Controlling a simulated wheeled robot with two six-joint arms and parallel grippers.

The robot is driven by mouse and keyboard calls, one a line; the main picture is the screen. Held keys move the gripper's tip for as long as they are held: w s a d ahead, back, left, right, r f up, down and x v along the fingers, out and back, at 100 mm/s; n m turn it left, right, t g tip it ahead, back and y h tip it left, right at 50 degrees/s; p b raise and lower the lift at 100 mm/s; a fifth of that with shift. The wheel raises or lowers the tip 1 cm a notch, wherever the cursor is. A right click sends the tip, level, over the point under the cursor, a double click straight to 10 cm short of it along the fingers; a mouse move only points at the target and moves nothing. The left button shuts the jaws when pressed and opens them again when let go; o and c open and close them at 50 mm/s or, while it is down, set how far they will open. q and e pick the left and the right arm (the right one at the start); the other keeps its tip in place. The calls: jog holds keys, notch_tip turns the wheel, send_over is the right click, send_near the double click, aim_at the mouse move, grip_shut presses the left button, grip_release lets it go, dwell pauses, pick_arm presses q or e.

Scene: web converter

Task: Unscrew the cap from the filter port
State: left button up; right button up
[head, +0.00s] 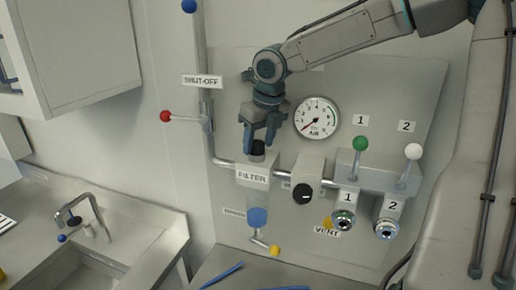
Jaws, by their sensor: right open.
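The filter unit (252,178) is on the wall panel, marked FILTER, with a clear bowl and a blue bottom below it. A small black cap (257,147) sits upright on its top port. My right gripper (258,141) points down over the filter, with its fingers on either side of the cap. The fingers look open; whether either one touches the cap cannot be told. My left gripper is not in view.
A pressure gauge (317,117) is right of my gripper, above a regulator with a black knob (302,193). Green (360,143) and white (413,151) ball levers stand further right. A red-ended shut-off lever (166,116) is at left. A sink (80,270) is at lower left.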

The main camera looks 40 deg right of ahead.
jog(key=shift+a+m, duration=0.1)
jog(key=shift+m, duration=0.3)
jog(key=shift+m+h, duration=0.3)
jog(key=shift+m, duration=0.5)
jog(key=shift+a, duration=0.1)
jog(key=shift+m, duration=0.8)
jog(key=shift+m+h, duration=0.3)
jog(key=shift+m, duration=0.1)
